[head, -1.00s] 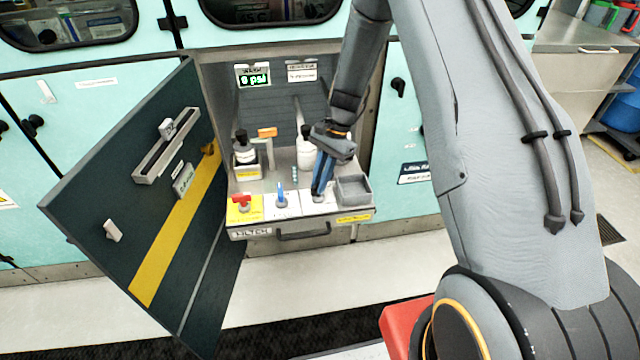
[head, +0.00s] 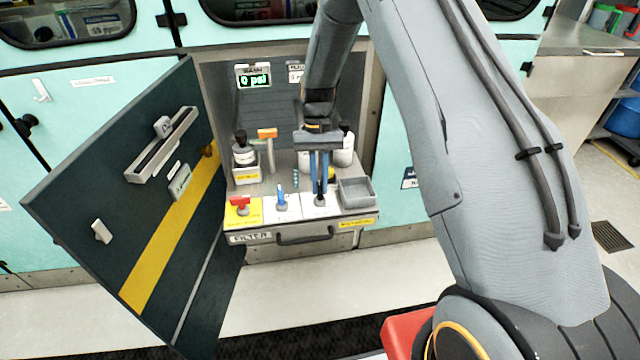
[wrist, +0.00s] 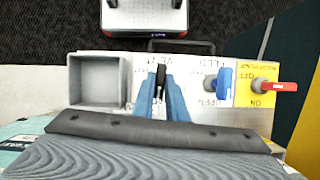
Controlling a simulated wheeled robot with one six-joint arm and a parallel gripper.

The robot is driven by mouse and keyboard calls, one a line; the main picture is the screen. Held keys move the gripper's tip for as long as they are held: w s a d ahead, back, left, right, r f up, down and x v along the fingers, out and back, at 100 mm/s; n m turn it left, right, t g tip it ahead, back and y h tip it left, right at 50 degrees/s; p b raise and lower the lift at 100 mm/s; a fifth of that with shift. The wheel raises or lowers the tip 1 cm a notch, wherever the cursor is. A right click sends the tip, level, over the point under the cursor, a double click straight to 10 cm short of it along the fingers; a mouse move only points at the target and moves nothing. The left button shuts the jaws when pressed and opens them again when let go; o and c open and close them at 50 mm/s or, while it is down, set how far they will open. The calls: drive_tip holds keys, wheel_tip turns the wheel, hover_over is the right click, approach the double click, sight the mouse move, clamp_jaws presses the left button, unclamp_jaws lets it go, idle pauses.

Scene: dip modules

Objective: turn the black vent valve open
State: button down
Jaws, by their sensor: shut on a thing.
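The black vent valve (head: 320,201) stands on the white right-hand plate of the drawer panel. In the wrist view its black handle (wrist: 160,82) lies between the two blue fingers, pointing nearly straight along them. My gripper (head: 320,192) is shut on this handle from above; in the wrist view the fingertips (wrist: 162,78) sit on either side of it. The fingers hide part of the valve in the head view. The blue valve (head: 281,199) and the red valve (head: 240,205) stand to its left in the head view.
A grey open tray (head: 356,193) sits just right of the vent valve. White bottles (head: 244,157) and an orange-topped post (head: 268,145) stand behind. The dark cabinet door (head: 120,215) hangs open at left. A display (head: 253,77) reads 0 psi.

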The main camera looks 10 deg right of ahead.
drive_tip(key=shift+n+h, duration=0.3)
drive_tip(key=shift+n, duration=0.3)
drive_tip(key=c, duration=1.8)
unclamp_jaws()
drive_tip(key=shift+o, duration=0.2)
drive_tip(key=shift+w+r, duration=0.1)
drive_tip(key=shift+r, duration=0.05)
drive_tip(key=b+v, duration=0.2)
drive_tip(key=v, duration=0.5)
drive_tip(key=shift+r, duration=0.3)
drive_tip(key=shift+w, duration=0.1)
